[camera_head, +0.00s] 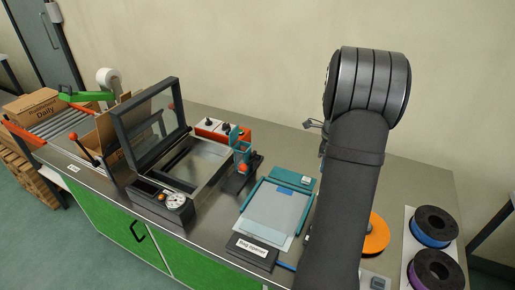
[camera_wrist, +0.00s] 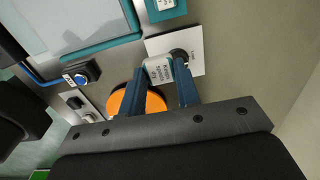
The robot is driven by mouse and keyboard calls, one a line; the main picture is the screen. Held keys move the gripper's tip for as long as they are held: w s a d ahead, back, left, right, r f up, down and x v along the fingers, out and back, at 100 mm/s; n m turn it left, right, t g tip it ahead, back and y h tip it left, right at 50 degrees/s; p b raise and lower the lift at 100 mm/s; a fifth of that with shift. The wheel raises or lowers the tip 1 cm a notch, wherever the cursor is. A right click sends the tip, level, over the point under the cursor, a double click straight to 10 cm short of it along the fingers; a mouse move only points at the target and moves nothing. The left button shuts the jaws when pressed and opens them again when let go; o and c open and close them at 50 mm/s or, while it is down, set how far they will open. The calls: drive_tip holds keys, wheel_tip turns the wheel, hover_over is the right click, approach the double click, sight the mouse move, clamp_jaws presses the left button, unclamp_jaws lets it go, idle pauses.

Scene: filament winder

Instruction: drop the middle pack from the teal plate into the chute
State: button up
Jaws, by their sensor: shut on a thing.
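My gripper (camera_wrist: 160,84) has its two dark blue fingers on either side of a small pale grey pack (camera_wrist: 158,70) with dark print, and is shut on it. The pack shows between the fingertips in the wrist view. In the head view my arm hides the gripper and the pack. A teal frame (camera_head: 262,187) with a clear bag lies at the middle of the bench; its edge also shows in the wrist view (camera_wrist: 100,44). A small teal block (camera_wrist: 165,9) is at its corner. I cannot make out the teal plate of packs or the chute for certain.
An orange disc (camera_head: 376,236) lies beside my arm. A white card (camera_wrist: 196,48) with a black round part lies behind the pack. A blue spool (camera_head: 433,227) and a purple spool (camera_head: 436,270) stand at the right. An open-lidded machine (camera_head: 150,130) stands at left.

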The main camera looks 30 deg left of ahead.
drive_tip(key=s+a+r, duration=0.1)
drive_tip(key=a+r, duration=0.2)
drive_tip(key=a, duration=0.7)
drive_tip(key=s+a+r, duration=0.2)
drive_tip(key=a, duration=0.8)
drive_tip(key=s+a+r, duration=0.1)
drive_tip(key=a+r, duration=0.2)
drive_tip(key=a, duration=0.7)
drive_tip(key=shift+w+f, duration=0.1)
drive_tip(key=shift+f, duration=2.6)
drive_tip(key=shift+f, duration=0.1)
drive_tip(key=o, duration=1)
